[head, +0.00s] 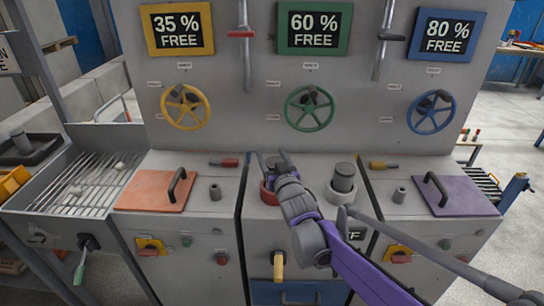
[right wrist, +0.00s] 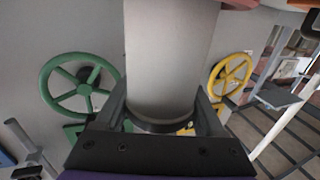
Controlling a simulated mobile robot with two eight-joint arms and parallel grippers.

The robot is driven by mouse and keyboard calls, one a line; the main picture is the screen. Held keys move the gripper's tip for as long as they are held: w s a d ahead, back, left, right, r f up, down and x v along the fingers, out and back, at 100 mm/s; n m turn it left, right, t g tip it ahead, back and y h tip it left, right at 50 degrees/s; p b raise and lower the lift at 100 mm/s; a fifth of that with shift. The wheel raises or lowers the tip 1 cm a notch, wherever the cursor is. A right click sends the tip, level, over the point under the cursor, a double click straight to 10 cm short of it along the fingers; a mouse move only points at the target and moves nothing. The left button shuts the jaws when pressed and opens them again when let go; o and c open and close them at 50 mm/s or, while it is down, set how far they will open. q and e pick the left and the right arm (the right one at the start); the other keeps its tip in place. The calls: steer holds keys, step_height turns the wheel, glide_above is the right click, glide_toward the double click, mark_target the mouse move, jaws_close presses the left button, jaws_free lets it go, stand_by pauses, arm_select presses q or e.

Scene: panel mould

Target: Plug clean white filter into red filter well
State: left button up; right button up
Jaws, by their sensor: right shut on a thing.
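My right gripper (head: 272,160) is over the red filter well (head: 267,196) on the middle cabinet. It is shut on the white filter (right wrist: 170,60), a pale plain cylinder with a dark band at one end, between both fingers in the right wrist view. In the head view the gripper and wrist hide most of the filter. A bit of red shows at the top edge of the right wrist view, close to the filter's far end. I cannot tell whether the filter is inside the well or just above it. My left gripper is not in view.
A purple-ringed well (head: 338,195) with a grey cylinder (head: 344,177) in it stands close to the right. An orange lid (head: 150,192) and a purple lid (head: 460,197) flank the wells. The upright panel with handwheels (head: 310,108) rises behind. A rack (head: 85,190) is at left.

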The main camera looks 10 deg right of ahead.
steer(key=shift+f+b, duration=0.5)
steer(key=shift+f, duration=0.3)
steer(key=o, duration=1.5)
steer(key=s, duration=1)
steer(key=shift+s+d, duration=0.15)
steer(key=shift+s, duration=0.25)
